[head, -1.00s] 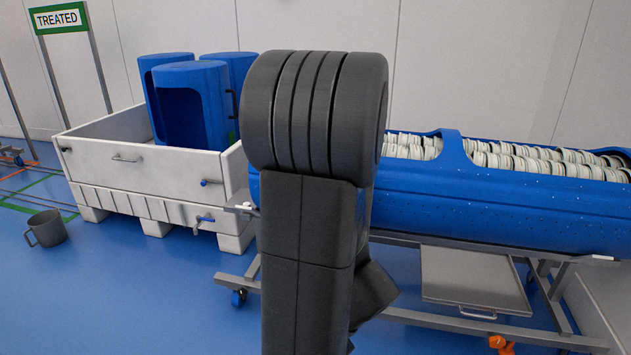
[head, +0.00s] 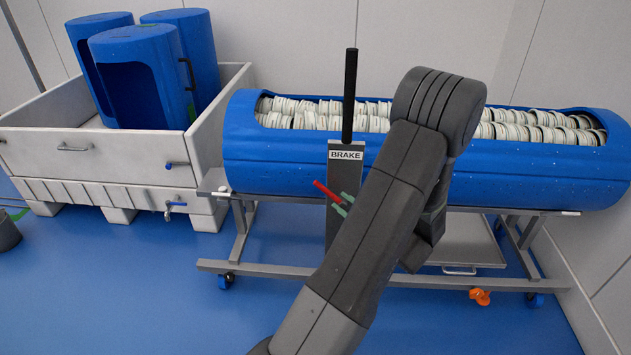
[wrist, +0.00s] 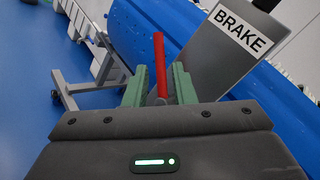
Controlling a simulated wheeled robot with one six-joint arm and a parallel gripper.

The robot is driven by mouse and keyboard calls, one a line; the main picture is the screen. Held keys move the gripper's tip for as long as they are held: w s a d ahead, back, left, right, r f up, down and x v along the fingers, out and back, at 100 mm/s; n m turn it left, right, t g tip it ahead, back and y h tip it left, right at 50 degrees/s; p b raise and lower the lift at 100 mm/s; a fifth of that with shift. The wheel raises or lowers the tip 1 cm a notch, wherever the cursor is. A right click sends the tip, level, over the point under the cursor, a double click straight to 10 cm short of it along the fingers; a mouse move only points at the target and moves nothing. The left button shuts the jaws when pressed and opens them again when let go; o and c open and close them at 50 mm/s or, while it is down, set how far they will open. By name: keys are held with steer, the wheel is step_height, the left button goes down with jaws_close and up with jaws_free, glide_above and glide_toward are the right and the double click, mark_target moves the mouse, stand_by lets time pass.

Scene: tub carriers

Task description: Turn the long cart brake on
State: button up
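The long cart carries a long blue tub (head: 275,168) on a grey wheeled frame (head: 270,270). At its near side stands a grey plate labelled BRAKE (head: 346,155), with a black upright bar (head: 349,95) above it. A red lever (head: 327,191) sticks out in front of the plate, tilted up to the left. My gripper (head: 341,203) has green fingers at the lever. In the wrist view the red lever (wrist: 160,65) stands between the two fingers, with gaps beside it; the gripper is open around it.
The blue tub holds rows of white discs (head: 300,120). A white crate (head: 90,160) with several blue drums (head: 140,75) stands left, its blue-handled tap (head: 175,204) facing the floor. An orange object (head: 480,296) lies low by the cart.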

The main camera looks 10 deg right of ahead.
mark_target(322, 188)
steer(key=b+x, duration=0.1)
steer(key=x, duration=1)
steer(key=shift+w+a, duration=0.25)
steer(key=shift+w, duration=0.05)
jaws_close()
